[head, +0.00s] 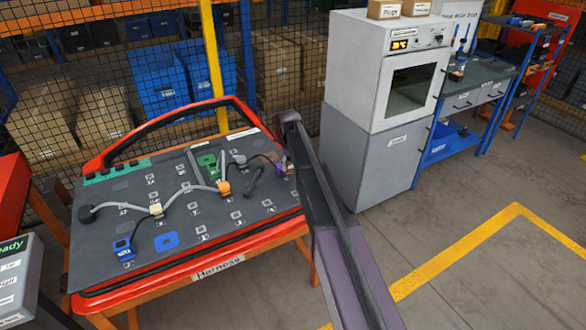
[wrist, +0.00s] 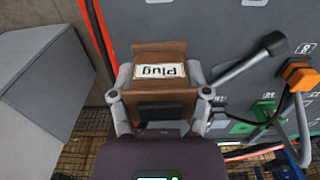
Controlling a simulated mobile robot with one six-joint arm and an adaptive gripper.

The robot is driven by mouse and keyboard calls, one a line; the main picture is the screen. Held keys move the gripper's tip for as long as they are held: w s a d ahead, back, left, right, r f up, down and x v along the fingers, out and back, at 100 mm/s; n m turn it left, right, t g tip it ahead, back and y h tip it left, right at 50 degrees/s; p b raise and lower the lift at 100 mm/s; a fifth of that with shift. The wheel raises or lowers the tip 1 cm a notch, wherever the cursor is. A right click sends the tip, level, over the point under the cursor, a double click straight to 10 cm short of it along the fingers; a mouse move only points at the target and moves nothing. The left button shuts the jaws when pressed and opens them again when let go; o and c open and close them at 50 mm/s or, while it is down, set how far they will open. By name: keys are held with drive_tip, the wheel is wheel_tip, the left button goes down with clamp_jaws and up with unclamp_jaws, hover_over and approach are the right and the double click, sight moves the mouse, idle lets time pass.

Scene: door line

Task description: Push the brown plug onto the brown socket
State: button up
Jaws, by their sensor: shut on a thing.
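The brown plug (wrist: 160,54) is a blocky piece with a white "Plug" label, upside down in the wrist view. My gripper (wrist: 161,85) is shut on it, with one finger on each side. In the head view my gripper (head: 281,166) is at the right edge of the grey harness board (head: 210,235), with a small brown patch of the plug (head: 291,168) showing beside it. I cannot tell whether the plug touches the board.
A grey cable with an orange clip (head: 223,187) crosses the board. A green connector (head: 207,161), a blue plug (head: 123,250) and a blue socket (head: 166,241) are also on it. A grey cabinet (head: 370,165) with an oven on top stands close to the right.

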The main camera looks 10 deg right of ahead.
drive_tip(key=shift+w+a, duration=0.1)
drive_tip(key=shift+w, duration=0.2)
drive_tip(key=shift+w, duration=0.15)
drive_tip(key=shift+w+a, duration=0.25)
drive_tip(key=shift+w, duration=0.5)
drive_tip(key=shift+w+a, duration=0.2)
drive_tip(key=shift+w, duration=0.5)
drive_tip(key=shift+w+a, duration=0.25)
drive_tip(key=shift+w, duration=0.5)
drive_tip(key=shift+w+a, duration=0.25)
drive_tip(key=shift+w, duration=0.55)
drive_tip(key=shift+w+a, duration=0.25)
drive_tip(key=shift+w, duration=0.6)
drive_tip(key=shift+w+a, duration=0.25)
drive_tip(key=shift+w, duration=0.55)
drive_tip(key=shift+w, duration=0.15)
drive_tip(key=shift+w+a, duration=0.2)
drive_tip(key=shift+w, duration=0.55)
drive_tip(key=shift+w+a, duration=0.25)
drive_tip(key=shift+w, duration=0.55)
drive_tip(key=shift+w+a, duration=0.2)
drive_tip(key=shift+w, duration=0.55)
drive_tip(key=shift+w, duration=0.15)
drive_tip(key=shift+w+a, duration=0.25)
drive_tip(key=shift+w, duration=0.55)
drive_tip(key=shift+w+a, duration=0.25)
drive_tip(key=shift+w, duration=0.5)
drive_tip(key=shift+w+a, duration=0.25)
drive_tip(key=shift+w, duration=0.55)
